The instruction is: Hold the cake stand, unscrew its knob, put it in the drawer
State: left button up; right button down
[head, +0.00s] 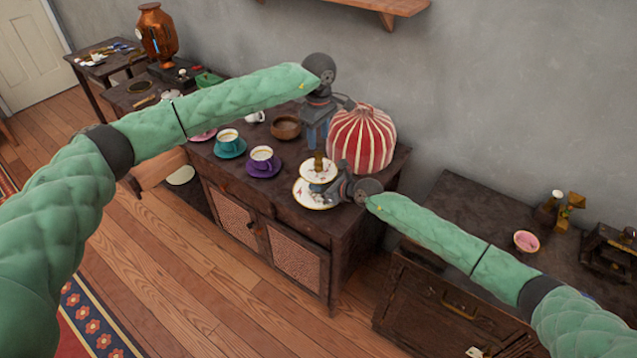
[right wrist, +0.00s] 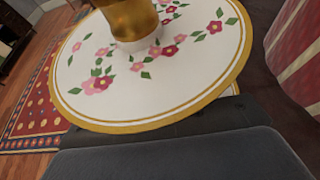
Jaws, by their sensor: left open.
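The cake stand (head: 310,198) has two white, gold-rimmed plates and stands on the dark cabinet. Its gold knob (head: 318,161) rises from the upper plate. The right wrist view shows a flowered plate (right wrist: 160,75) with the gold part (right wrist: 130,18) on top. My left gripper (head: 316,148) points down, open, with its fingers at the knob. My right gripper (head: 336,188) is at the stand's right side, low by the plates. In its wrist view a grey finger lies below the plate's rim; its grip is hidden. A pale wooden drawer (head: 157,168) appears pulled out at the cabinet's left end, partly behind my left arm.
A red-and-white striped dome (head: 362,140) stands close behind right of the stand. A purple cup (head: 262,158), a teal cup (head: 229,142) and a brown bowl (head: 286,127) stand to its left. A lower dark cabinet (head: 470,215) is at the right.

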aim_at(318, 152)
pick_arm(q)
jog(key=shift+s+d+f, duration=0.15)
jog(key=shift+s+f, duration=0.05)
jog(key=shift+f, duration=0.1)
jog(key=m, duration=0.6)
jog(key=shift+w+r+m, duration=0.2)
jog(key=shift+r+m, duration=0.1)
jog(key=m, duration=0.6)
jog(key=shift+m, duration=0.4)
jog(key=shift+f, duration=4)
